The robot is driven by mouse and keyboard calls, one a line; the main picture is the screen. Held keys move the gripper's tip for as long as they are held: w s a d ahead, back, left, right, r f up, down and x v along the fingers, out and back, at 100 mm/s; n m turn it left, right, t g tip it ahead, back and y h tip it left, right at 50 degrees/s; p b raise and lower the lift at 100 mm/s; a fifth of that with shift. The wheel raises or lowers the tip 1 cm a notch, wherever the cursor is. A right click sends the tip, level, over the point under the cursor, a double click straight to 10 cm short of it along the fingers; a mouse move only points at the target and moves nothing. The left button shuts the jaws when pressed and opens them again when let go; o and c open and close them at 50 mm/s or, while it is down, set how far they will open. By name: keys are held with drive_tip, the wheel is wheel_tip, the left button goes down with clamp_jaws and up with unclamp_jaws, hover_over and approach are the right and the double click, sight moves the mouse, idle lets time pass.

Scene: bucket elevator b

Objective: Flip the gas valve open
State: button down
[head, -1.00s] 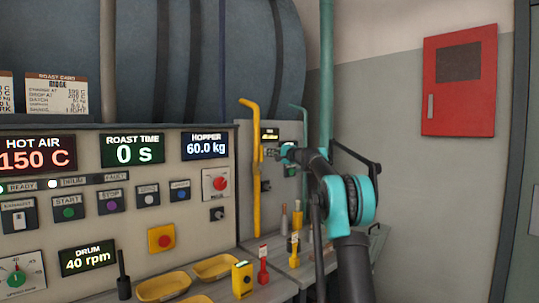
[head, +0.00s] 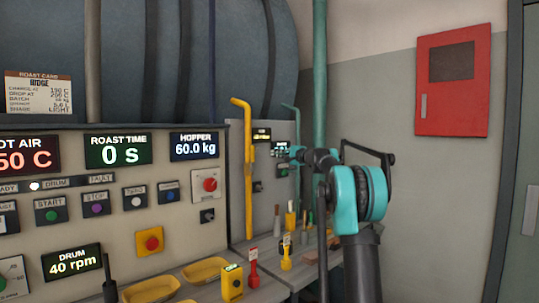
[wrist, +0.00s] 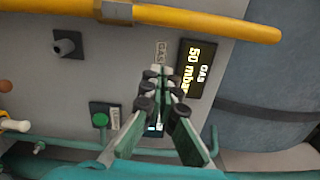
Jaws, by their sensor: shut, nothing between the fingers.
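The yellow gas pipe (head: 248,190) runs upright in front of the grey panel in the head view. A small yellow fitting (head: 251,152) halfway up looks like the gas valve; its lever position is too small to tell.
A lit gas display (wrist: 192,68) reading 50 mbar, a green button (wrist: 100,120) and a dark knob (wrist: 64,46) are on the panel. A teal pipe (head: 319,100) stands behind my arm. Yellow trays (head: 205,270) and small tools (head: 285,252) occupy the ledge below.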

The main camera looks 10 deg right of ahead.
drive_tip(key=shift+v, duration=2.2)
drive_tip(key=shift+s+a, duration=0.1)
drive_tip(key=s+a+f+n+g+h, duration=0.2)
drive_tip(key=s+a+f+n+g, duration=0.15)
drive_tip(key=s+f, duration=0.95)
drive_tip(key=s+a+f+n+g+h, duration=0.2)
drive_tip(key=s+a+f+n+g, duration=0.15)
drive_tip(key=s+f, duration=1)
drive_tip(key=s+d+f+n+g+h, duration=0.1)
drive_tip(key=s+d+f+n+h, duration=0.1)
drive_tip(key=s+f, duration=1)
drive_tip(key=s+d+f+n+g+h, duration=0.1)
drive_tip(key=s+d+f+h, duration=0.4)
drive_tip(key=s+f, duration=0.7)
drive_tip(key=s+n, duration=0.1)
drive_tip(key=s, duration=0.6)
drive_tip(key=shift+d+f+g, duration=0.3)
drive_tip(key=shift+f+g, duration=0.05)
drive_tip(key=shift+g, duration=0.05)
drive_tip(key=shift+s, duration=0.1)
